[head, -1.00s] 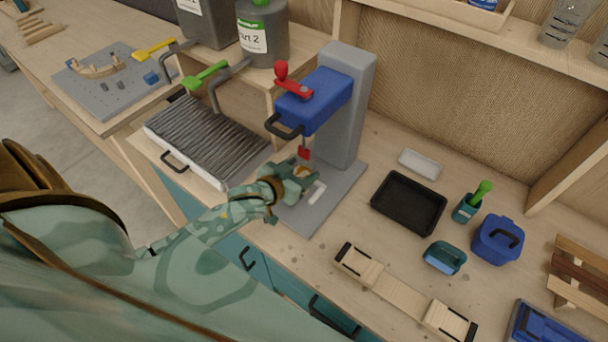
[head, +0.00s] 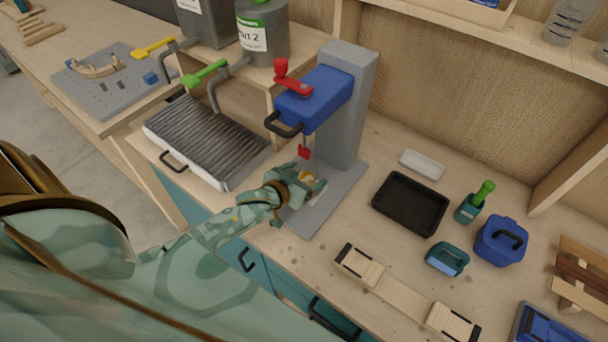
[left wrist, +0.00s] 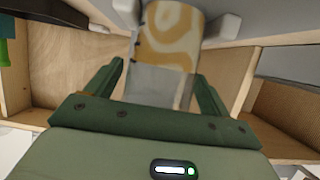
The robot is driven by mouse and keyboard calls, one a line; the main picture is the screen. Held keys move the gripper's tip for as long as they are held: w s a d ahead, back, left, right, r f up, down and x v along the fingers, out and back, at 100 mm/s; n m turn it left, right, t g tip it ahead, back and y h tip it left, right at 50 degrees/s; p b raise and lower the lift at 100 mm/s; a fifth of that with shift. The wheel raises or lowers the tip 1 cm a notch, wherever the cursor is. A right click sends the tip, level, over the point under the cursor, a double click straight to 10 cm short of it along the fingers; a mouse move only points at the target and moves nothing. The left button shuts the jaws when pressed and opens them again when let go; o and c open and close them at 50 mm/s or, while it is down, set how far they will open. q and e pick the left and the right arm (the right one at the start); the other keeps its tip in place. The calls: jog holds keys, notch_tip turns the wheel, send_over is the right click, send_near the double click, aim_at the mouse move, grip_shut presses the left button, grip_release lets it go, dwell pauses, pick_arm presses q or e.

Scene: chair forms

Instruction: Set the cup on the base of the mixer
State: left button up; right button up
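The mixer has a blue head (head: 318,100), a grey column (head: 345,120) and a flat grey base (head: 338,195) on the bench. My left gripper (head: 309,184) is low over the base, below and in front of the mixer head. It is shut on the cup (head: 308,177), which is pale with an orange pattern and mostly hidden by the hand. In the left wrist view the cup (left wrist: 170,40) sits between the fingers. I cannot tell whether the cup touches the base. My right gripper is not in view.
A red tool (head: 303,152) hangs under the mixer head, close above the hand. A ribbed grill (head: 205,140) stands to the left.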

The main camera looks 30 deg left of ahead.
pick_arm(q)
jog(key=shift+r, duration=0.15)
jog(key=shift+s+r, duration=0.15)
jog(key=shift+s, duration=0.15)
jog(key=d+p+v, duration=0.1)
jog(key=p+v, duration=0.1)
jog(key=v, duration=0.9)
jog(key=shift+a, duration=0.5)
jog(key=shift+s, duration=0.15)
